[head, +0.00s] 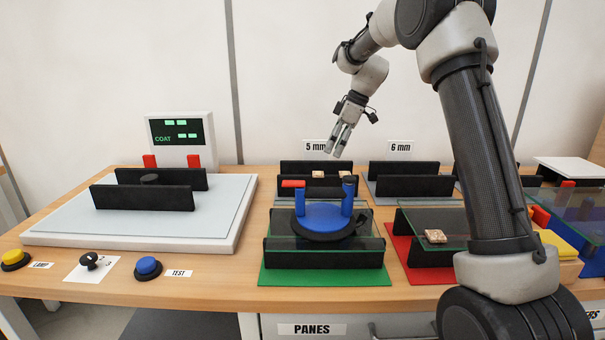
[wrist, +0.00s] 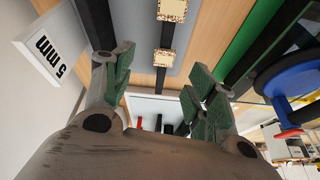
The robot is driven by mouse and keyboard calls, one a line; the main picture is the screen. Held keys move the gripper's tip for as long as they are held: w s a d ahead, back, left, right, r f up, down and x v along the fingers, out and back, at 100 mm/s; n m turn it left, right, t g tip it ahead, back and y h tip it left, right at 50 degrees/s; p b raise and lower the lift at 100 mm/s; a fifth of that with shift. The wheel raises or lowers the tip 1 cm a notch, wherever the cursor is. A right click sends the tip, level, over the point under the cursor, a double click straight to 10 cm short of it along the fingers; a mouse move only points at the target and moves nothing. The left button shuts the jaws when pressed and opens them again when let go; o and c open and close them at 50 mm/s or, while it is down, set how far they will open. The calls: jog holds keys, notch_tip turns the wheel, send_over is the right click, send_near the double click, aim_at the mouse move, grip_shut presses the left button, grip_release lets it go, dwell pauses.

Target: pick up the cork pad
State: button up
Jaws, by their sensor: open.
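Several small tan speckled cork pads are in view. One cork pad (head: 435,236) lies on the glass pane over the red mat. Two more, a left pad (head: 318,174) and a right pad (head: 344,174), are at the black rack under the 5 mm sign. Two pads also show in the wrist view, one at the top edge (wrist: 172,9) and one lower (wrist: 164,58). My gripper (head: 338,148) is open and empty, above and behind the blue suction lifter, near the 5 mm rack. Its green-padded fingers (wrist: 160,82) stand apart in the wrist view.
A blue two-handled suction lifter (head: 322,216) sits on the glass over the green mat (head: 325,276). The 6 mm rack (head: 411,184) stands right of the 5 mm rack (head: 297,170). A white platform (head: 225,215) with black rails is left.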

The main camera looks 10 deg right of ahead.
aim_at(319, 173)
jog(key=shift+s+a+f+n, duration=0.15)
jog(key=shift+s+n, duration=0.05)
jog(key=shift+n, duration=0.8)
jog(key=x, duration=0.3)
jog(key=a+x, duration=0.1)
jog(key=x, duration=0.3)
jog(key=shift+f, duration=0.15)
jog(key=c, duration=0.7)
